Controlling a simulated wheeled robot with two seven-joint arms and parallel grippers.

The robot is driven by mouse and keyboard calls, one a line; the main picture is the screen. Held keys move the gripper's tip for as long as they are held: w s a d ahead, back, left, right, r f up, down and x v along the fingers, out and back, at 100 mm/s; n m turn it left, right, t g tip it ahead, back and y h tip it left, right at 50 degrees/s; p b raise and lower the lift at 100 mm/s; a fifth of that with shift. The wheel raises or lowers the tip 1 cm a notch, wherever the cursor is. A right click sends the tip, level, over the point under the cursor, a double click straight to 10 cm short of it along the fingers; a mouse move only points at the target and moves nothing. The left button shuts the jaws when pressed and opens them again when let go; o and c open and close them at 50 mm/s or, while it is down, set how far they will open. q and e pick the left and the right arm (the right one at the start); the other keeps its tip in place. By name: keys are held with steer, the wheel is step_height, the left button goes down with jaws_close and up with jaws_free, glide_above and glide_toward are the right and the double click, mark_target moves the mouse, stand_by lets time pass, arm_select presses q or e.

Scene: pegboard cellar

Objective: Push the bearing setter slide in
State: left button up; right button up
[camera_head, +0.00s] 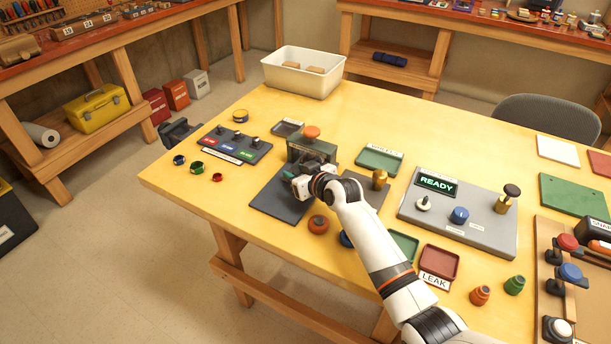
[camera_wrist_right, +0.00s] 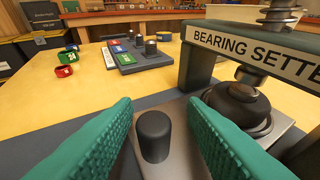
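The bearing setter (camera_head: 312,150) is a dark press frame with an orange top, on a dark base plate (camera_head: 275,207) on the yellow table. Its label and frame show at the upper right of the right wrist view (camera_wrist_right: 258,50). The slide (camera_wrist_right: 178,164) is a grey metal plate with an upright dark knob (camera_wrist_right: 153,136); a dark round part (camera_wrist_right: 242,106) sits on it below the ram. My right gripper (camera_head: 289,175) is open, its teal fingers on either side of the knob with visible gaps. My left gripper is not in view.
A block with coloured labels (camera_head: 235,145) and several small rings (camera_head: 197,167) lie left of the setter. A grey READY panel (camera_head: 459,215), green tray (camera_head: 380,160) and red tray (camera_head: 439,262) are to the right. A white bin (camera_head: 303,80) stands behind.

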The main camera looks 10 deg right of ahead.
steer(key=v, duration=1.1)
steer(key=shift+s+d+r, duration=0.2)
steer(key=shift+d, duration=0.05)
